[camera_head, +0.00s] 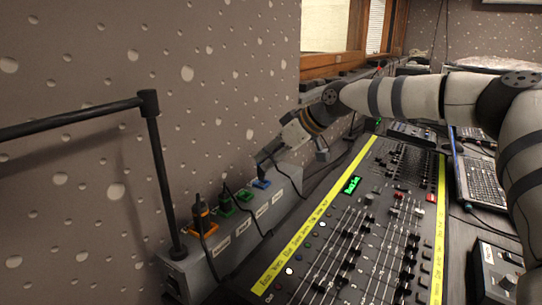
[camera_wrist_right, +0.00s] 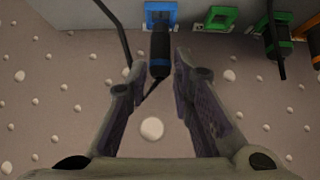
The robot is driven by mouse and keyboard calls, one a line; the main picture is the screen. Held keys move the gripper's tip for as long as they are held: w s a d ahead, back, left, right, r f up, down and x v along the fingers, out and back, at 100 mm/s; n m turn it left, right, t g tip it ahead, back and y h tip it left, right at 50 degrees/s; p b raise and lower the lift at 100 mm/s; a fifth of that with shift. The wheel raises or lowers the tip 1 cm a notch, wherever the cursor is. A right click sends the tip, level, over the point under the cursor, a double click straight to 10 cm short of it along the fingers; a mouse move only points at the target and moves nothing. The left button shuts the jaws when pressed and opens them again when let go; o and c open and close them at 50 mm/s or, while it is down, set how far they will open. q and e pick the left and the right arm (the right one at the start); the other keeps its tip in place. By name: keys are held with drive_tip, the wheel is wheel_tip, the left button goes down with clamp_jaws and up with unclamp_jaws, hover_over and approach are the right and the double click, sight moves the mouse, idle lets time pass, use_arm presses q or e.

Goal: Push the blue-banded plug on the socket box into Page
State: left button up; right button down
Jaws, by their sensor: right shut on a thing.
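The grey socket box (camera_head: 288,187) runs along the wall, with white labels on its front too small to read. Its blue socket (camera_head: 262,184) is at the far end; it also shows at the top of the wrist view (camera_wrist_right: 174,14). The black blue-banded plug (camera_wrist_right: 160,68) is between the fingers of my right gripper (camera_wrist_right: 157,72), lined up with the blue socket. Its tip overlaps the socket's edge; I cannot tell how deep it sits. In the head view my right gripper (camera_head: 264,159) is just above the blue socket. My left gripper is out of view.
An empty green socket (camera_head: 244,195) is beside the blue one. A second green socket holds a plug (camera_head: 226,203), and an orange-banded plug (camera_head: 202,213) stands in the orange socket. A black rail (camera_head: 160,170) rises at the near end. The fader desk (camera_head: 345,240) lies right of the box.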

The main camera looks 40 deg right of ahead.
drive_tip(key=shift+f, duration=0.65)
idle(0.5)
drive_tip(key=shift+f, duration=0.3)
idle(0.5)
drive_tip(key=c, duration=1.3)
unclamp_jaws()
drive_tip(key=shift+v, duration=6.1)
